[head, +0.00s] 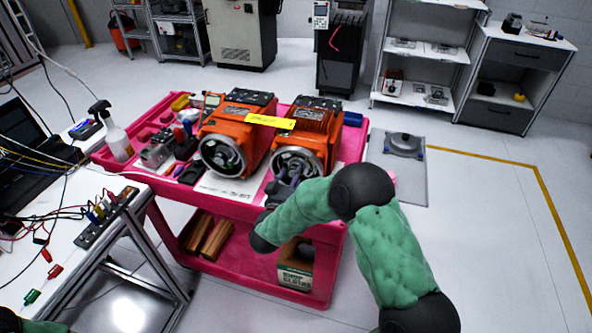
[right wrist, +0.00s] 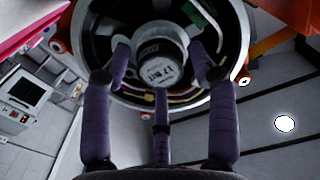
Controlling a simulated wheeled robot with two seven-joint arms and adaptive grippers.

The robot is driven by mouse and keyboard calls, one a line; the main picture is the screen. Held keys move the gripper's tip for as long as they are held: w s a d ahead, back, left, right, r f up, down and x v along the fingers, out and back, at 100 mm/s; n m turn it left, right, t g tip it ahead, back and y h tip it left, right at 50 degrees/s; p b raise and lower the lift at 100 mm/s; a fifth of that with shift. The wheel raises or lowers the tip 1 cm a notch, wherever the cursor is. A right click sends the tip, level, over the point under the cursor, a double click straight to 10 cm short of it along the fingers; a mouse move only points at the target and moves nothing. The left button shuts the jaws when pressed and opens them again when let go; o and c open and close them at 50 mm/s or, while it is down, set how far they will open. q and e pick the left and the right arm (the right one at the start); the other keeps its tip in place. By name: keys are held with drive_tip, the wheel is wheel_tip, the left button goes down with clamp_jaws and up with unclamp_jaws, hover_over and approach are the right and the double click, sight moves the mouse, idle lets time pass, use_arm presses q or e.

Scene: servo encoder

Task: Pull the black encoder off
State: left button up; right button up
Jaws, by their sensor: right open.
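Two orange servo motors stand side by side on a pink cart, a left one (head: 228,138) and a right one (head: 307,137). Each has a round open end facing me. My right gripper (head: 286,175) is in front of the right motor's open end. In the right wrist view the black encoder (right wrist: 158,68), with a pale printed label, sits in the middle of the round housing (right wrist: 238,40). The open fingers of my right gripper (right wrist: 160,62) are spread around it, left, right and below; contact cannot be told. My left gripper is out of view.
The pink cart (head: 225,208) also carries a yellow strip (head: 270,122) across the motors and several tools at its left. A white bench (head: 62,238) with cables and a laptop stands at left. The floor at right is clear around a grey mat (head: 409,183).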

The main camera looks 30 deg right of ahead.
drive_tip(key=c, duration=1)
drive_tip(key=shift+s+a, duration=0.2)
drive_tip(key=shift+a, duration=0.05)
drive_tip(key=shift+s+a, duration=0.2)
drive_tip(key=shift+a, duration=0.05)
drive_tip(key=shift+p+v, duration=0.35)
drive_tip(key=shift+v, duration=0.65)
drive_tip(key=shift+p+v, duration=0.65)
drive_tip(key=shift+v, duration=2.3)
